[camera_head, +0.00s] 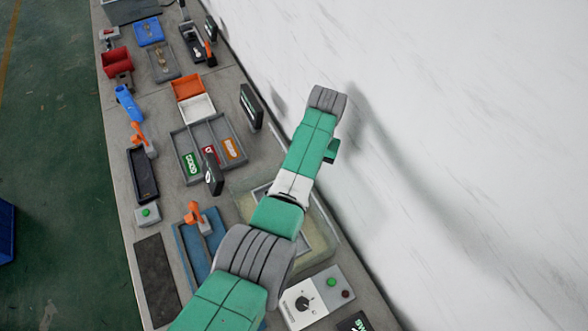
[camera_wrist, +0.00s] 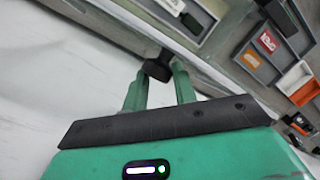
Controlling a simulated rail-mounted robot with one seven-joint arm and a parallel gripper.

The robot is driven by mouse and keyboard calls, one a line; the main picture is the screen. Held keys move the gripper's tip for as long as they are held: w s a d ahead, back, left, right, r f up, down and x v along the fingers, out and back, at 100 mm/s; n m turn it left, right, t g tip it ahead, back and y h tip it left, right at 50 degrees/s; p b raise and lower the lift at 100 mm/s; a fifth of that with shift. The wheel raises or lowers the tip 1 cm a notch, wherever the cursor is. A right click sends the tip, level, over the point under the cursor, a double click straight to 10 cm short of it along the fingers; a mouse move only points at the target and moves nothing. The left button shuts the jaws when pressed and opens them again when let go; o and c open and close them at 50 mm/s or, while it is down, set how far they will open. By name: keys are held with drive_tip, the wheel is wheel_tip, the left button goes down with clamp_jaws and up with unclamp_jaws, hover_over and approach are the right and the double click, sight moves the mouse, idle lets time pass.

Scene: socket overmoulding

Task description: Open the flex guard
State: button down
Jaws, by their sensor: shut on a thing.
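In the head view a pale, see-through framed cover, which looks like the flex guard (camera_head: 318,236), lies at the back edge of the bench, partly behind my arm. In the wrist view my gripper (camera_wrist: 159,70) has its two green fingers closed on a small black knob-like piece (camera_wrist: 158,66). This piece sits by a pale edge and looks like a handle; I cannot tell for sure that it belongs to the guard. How far the guard is open cannot be told.
A grey compartment tray (camera_head: 180,137) with coloured cards stands farther along the bench. It also shows in the wrist view (camera_wrist: 236,72). A blue tray (camera_head: 185,250) and a control box (camera_head: 325,283) are near the guard. The white wall (camera_head: 450,120) is close behind.

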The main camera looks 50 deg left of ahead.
drive_tip(key=shift+w+d+f+b, duration=0.25)
drive_tip(key=shift+w+b, duration=0.15)
drive_tip(key=shift+w, duration=0.2)
drive_tip(key=shift+w+d+f+b, duration=0.1)
drive_tip(key=shift+w+d+b, duration=0.2)
drive_tip(key=shift+w, duration=0.25)
drive_tip(key=c, duration=1.4)
unclamp_jaws()
drive_tip(key=shift+d, duration=0.1)
drive_tip(key=o, duration=0.3)
drive_tip(key=shift+d, duration=0.25)
drive_tip(key=shift+o, duration=0.2)
drive_tip(key=shift+a, duration=0.1)
drive_tip(key=shift+a+r, duration=0.15)
drive_tip(key=shift+a, duration=0.05)
